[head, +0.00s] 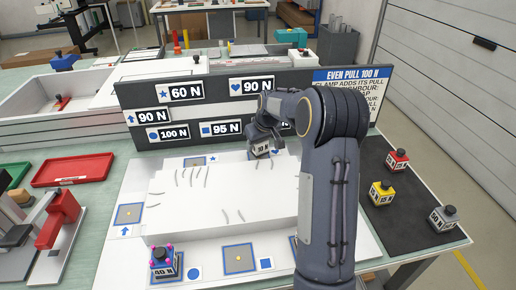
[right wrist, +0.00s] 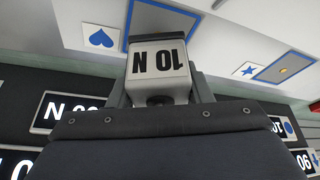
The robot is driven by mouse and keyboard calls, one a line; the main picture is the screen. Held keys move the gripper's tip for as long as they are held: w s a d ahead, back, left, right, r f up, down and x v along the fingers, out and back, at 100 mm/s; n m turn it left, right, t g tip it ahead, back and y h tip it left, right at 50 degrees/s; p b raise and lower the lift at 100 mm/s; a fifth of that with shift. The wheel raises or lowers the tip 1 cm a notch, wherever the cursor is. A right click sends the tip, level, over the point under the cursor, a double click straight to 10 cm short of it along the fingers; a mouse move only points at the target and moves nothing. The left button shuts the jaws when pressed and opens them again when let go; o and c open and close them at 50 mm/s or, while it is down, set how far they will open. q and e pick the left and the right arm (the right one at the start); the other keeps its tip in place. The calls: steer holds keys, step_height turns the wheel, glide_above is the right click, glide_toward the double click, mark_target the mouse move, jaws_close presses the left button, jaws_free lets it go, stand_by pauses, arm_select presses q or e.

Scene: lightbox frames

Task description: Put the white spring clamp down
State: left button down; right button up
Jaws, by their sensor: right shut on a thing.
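The white spring clamp (head: 261,148), marked 10 N, is between the fingers of my right gripper (head: 264,134) at the far edge of the white block (head: 225,200). In the right wrist view the clamp (right wrist: 158,65) sits upside down in the picture, with a finger on each side. A blue-framed square (right wrist: 160,20) lies behind it, beside a blue heart. I cannot tell whether the clamp touches the surface. My left gripper is not in view.
A dark label board (head: 215,112) stands close behind the clamp. A blue 40 N clamp (head: 164,263) stands at the front left. Red, yellow and grey clamps stand on the dark mat (head: 400,225) at right. A red tray (head: 75,171) lies at left.

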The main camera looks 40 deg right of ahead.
steer(key=shift+f, duration=1.2)
steer(key=shift+f, duration=0.2)
steer(key=o, duration=1.2)
steer(key=shift+c, duration=0.2)
steer(key=shift+s+r, duration=0.1)
steer(key=shift+r, duration=0.4)
steer(key=v, duration=1.1)
steer(key=shift+s+a+r, duration=0.15)
steer(key=shift+r, duration=0.1)
